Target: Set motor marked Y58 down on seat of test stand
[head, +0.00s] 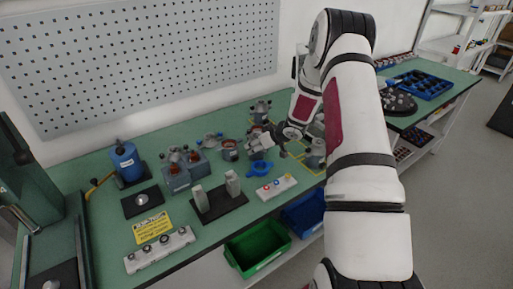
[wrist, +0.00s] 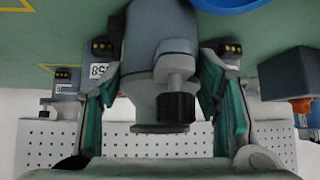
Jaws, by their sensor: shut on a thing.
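My gripper (head: 263,141) is low over the green bench, among several grey motors. In the wrist view its fingers (wrist: 170,100) are shut on a grey motor (wrist: 150,45) with a black-tipped shaft end. Whether the motor touches the bench is unclear. A black base with two pale uprights (head: 218,200), which looks like the test stand, is left of and nearer than my gripper. Nothing is seen between its uprights.
Grey-blue blocks with copper tops (head: 178,176) stand left of my gripper. A blue ring-shaped part (head: 261,170) and a white button box (head: 277,188) lie in front. A blue cylinder (head: 127,162) stands far left. A pegboard (head: 140,60) backs the bench; a green bin (head: 257,247) sits below.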

